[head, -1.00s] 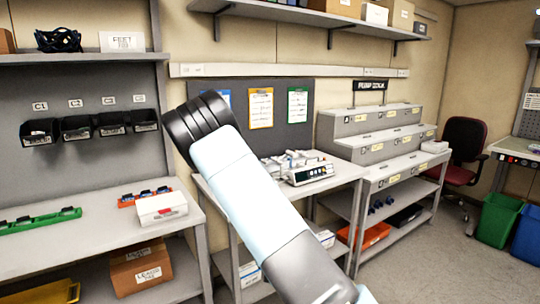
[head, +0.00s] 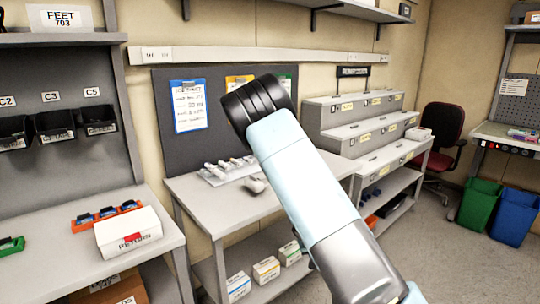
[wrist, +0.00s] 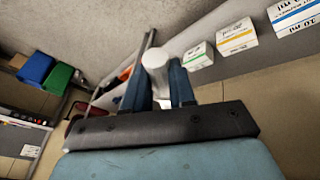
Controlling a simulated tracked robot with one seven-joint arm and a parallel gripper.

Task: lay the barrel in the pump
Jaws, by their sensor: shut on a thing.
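In the wrist view my gripper (wrist: 160,92) is shut on the barrel (wrist: 155,60), a pale white cylinder between its two blue fingers. The barrel sticks out past the fingertips, and its lower part is hidden between them. In the head view my arm crosses the middle, and the gripper and barrel do not show. The pump is not visible in the views now; my arm covers part of the middle table. A white rack (head: 215,177) with several pale barrels stands on that table, left of my arm. A small grey thing (head: 254,185) lies beside the rack.
A stepped grey unit (head: 335,115) stands right of my arm. The left bench holds a white box (head: 128,232) and an orange rack (head: 105,217). Several small boxes (head: 265,270) sit on the shelf under the middle table. Bare tabletop (head: 205,205) shows in front of the rack.

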